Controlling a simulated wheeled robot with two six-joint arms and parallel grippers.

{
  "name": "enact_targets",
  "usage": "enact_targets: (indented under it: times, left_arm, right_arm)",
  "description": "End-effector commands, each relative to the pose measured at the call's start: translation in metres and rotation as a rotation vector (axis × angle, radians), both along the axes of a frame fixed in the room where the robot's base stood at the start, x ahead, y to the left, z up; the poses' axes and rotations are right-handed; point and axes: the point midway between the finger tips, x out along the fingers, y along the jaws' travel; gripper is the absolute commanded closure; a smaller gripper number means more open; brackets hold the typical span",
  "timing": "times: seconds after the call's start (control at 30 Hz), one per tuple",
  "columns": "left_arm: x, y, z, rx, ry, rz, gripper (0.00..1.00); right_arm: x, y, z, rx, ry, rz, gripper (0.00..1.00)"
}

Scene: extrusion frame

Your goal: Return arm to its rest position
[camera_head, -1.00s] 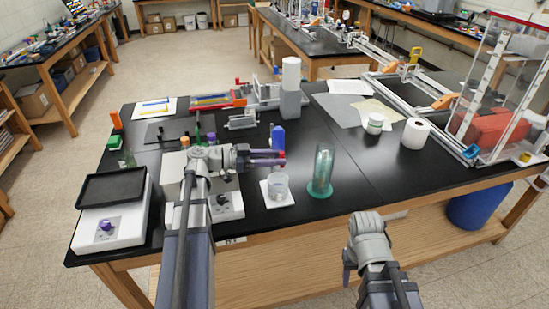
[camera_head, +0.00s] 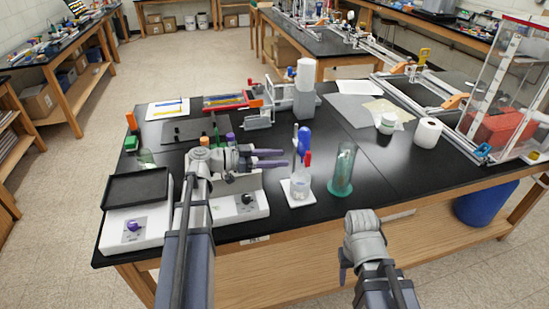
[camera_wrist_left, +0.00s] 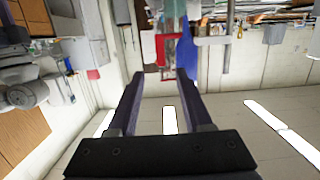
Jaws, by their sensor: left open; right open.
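My left gripper (camera_head: 287,158) is in the head view, above the front of the black table. Its purple fingers point right, are apart and hold nothing. In the left wrist view its fingers (camera_wrist_left: 167,78) are spread too. My right arm's grey wrist (camera_head: 365,235) is in front of the table edge. Its gripper (camera_head: 344,272) is mostly hidden, pointing down.
A green-based glass cylinder (camera_head: 343,170) stands right of the beaker. Two white hot plates (camera_head: 115,237) (camera_head: 255,208) are at the left front, partly under my left arm. A paper roll (camera_head: 428,132) and a jar (camera_head: 387,123) stand farther right. The right front tabletop is clear.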

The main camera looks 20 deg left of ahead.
Motion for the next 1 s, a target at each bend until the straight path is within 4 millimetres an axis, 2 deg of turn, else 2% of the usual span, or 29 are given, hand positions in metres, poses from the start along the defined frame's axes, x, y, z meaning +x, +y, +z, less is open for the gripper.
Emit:
enact_targets:
  times: [0.27,0.37,0.43,0.53,0.6,0.7,0.83,1.0]
  left_arm:
    - [-0.001,-0.002,-0.001,0.001,0.005,-0.003,0.50]
    - [-0.006,-0.019,-0.011,0.019,0.068,-0.028,0.50]
    - [-0.015,-0.046,-0.029,0.052,0.172,-0.063,0.50]
    - [-0.041,-0.095,-0.066,0.148,0.399,-0.112,0.50]
    - [-0.066,-0.126,-0.094,0.243,0.574,-0.120,0.50]
    - [-0.101,-0.155,-0.129,0.396,0.793,-0.079,0.50]
    - [-0.145,-0.172,-0.162,0.613,1.006,0.058,0.50]
    - [-0.184,-0.172,-0.182,0.841,1.129,0.313,0.50]
  right_arm:
    - [0.000,0.000,0.000,0.000,0.000,0.000,0.50]
    - [0.000,0.000,0.000,0.000,0.000,0.000,0.50]
    - [0.000,0.000,0.000,0.000,0.000,0.000,0.50]
    - [0.000,0.000,0.000,0.000,0.000,0.000,0.50]
    - [0.000,0.000,0.000,0.000,0.000,0.000,0.50]
    - [0.000,0.000,0.000,0.000,0.000,0.000,0.50]
    - [0.000,0.000,0.000,0.000,0.000,0.000,0.50]
    - [0.000,0.000,0.000,0.000,0.000,0.000,0.50]
